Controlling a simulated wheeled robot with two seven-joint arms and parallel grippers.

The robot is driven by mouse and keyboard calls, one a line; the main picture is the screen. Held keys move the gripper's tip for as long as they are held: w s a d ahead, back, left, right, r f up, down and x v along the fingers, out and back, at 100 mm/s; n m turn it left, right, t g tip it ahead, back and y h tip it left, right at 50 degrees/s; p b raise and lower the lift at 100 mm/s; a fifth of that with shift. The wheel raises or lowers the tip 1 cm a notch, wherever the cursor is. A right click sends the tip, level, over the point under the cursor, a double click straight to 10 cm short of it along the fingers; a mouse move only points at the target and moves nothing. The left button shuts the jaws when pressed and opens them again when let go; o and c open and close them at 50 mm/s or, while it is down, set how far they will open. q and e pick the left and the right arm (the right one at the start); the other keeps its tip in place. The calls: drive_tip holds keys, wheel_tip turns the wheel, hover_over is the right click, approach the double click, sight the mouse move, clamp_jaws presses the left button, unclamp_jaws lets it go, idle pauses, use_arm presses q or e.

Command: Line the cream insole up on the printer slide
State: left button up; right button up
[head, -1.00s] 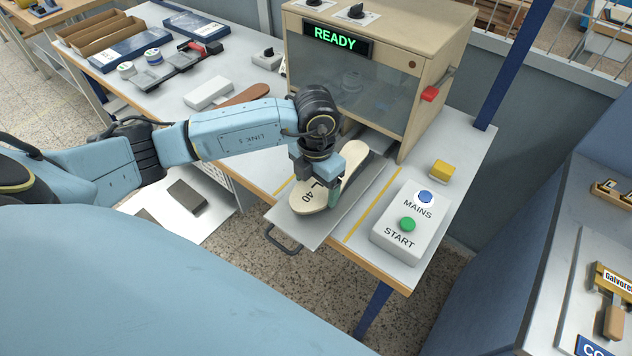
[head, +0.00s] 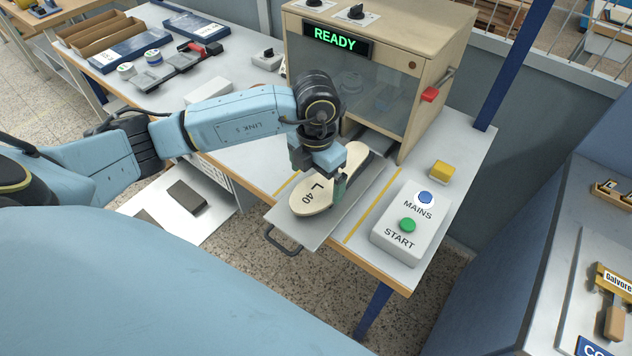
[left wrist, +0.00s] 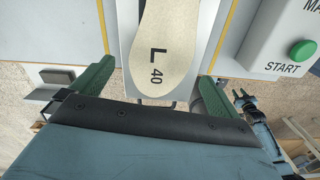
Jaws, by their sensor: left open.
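The cream insole (head: 313,199), printed "L 40", lies flat on the grey metal printer slide (head: 286,220) in the head view, its far end toward the machine. My left gripper (head: 328,176) is over its middle and hides part of it. In the left wrist view the insole (left wrist: 166,45) lies between the two spread green fingers of the left gripper (left wrist: 153,85), with gaps on both sides. The gripper is open. Whether a finger touches the insole I cannot tell.
The printer (head: 370,80) shows "READY" behind the slide. A control box (head: 407,245) with MAINS and START buttons stands right of the slide, near a yellow block (head: 442,169). The slide handle (head: 283,243) sticks out in front. My left arm crosses the table.

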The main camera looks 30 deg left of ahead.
use_arm(q)
wheel_tip(320, 180, up, 10)
drive_tip(key=shift+r, duration=0.25)
idle(0.4)
